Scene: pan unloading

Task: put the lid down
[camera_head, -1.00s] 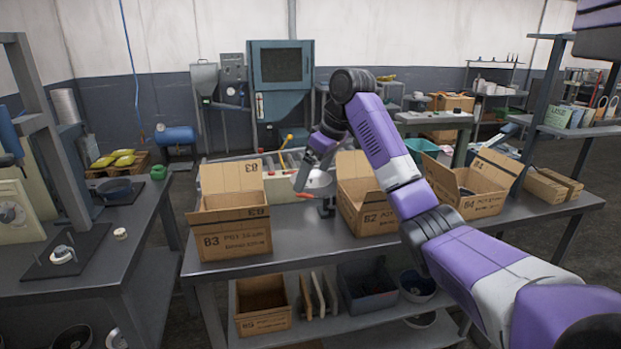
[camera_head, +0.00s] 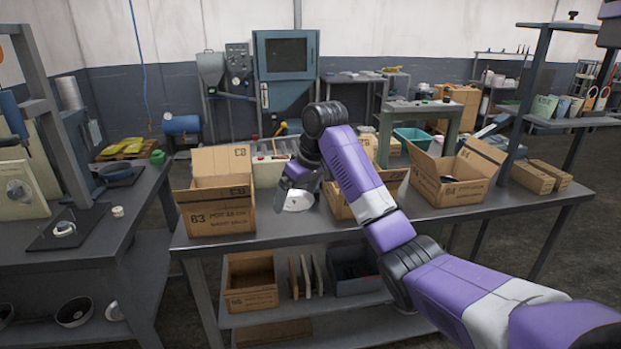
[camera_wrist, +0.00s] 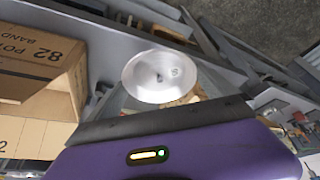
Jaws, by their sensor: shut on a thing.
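The lid is a pale, round, shallow disc (camera_head: 298,200) in the gap between box B3 and box B2 in the head view. In the wrist view the lid (camera_wrist: 158,75) shows its round face with small dark marks at the centre. My gripper (camera_head: 294,184) is shut on the lid from above. The fingertips are largely hidden in both views. Whether the lid touches the tabletop (camera_head: 270,236) cannot be told.
Open box B3 (camera_head: 217,210) stands left of the lid. Box B2 (camera_wrist: 40,52) stands close on the other side, partly behind my arm in the head view. Open box B4 (camera_head: 449,190) is farther right. Bare tabletop lies in front of the boxes.

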